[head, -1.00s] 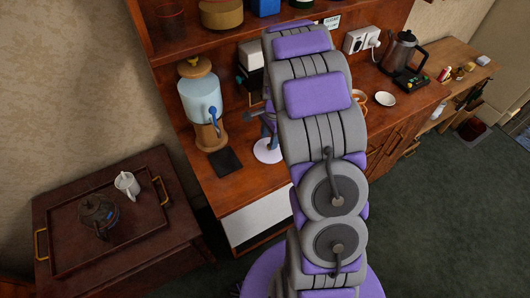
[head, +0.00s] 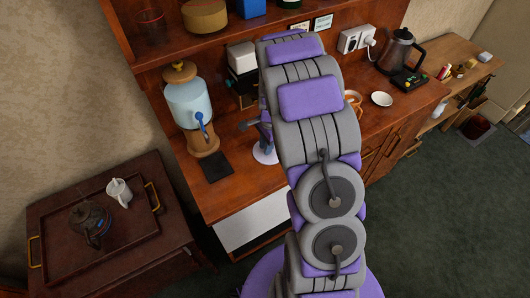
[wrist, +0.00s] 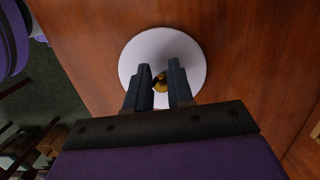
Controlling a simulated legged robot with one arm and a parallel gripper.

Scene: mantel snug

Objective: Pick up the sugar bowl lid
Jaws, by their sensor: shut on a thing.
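The lid (wrist: 134,58), a round white disc with a small gold knob (wrist: 159,86), lies below my gripper (wrist: 160,70) in the wrist view. The two dark fingers are shut on the knob, one on each side. In the head view the white disc (head: 259,158) shows at the counter's front part, partly hidden by my arm. I cannot tell whether it rests on something or hangs just above the wood.
The wooden counter (head: 240,192) holds a water dispenser (head: 190,105), a dark mat (head: 217,166), a white dish (head: 382,99) and a kettle (head: 400,48). A shelf crosses behind. At left, a tray (head: 137,234) holds a teapot (head: 90,222) and white jug (head: 119,191).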

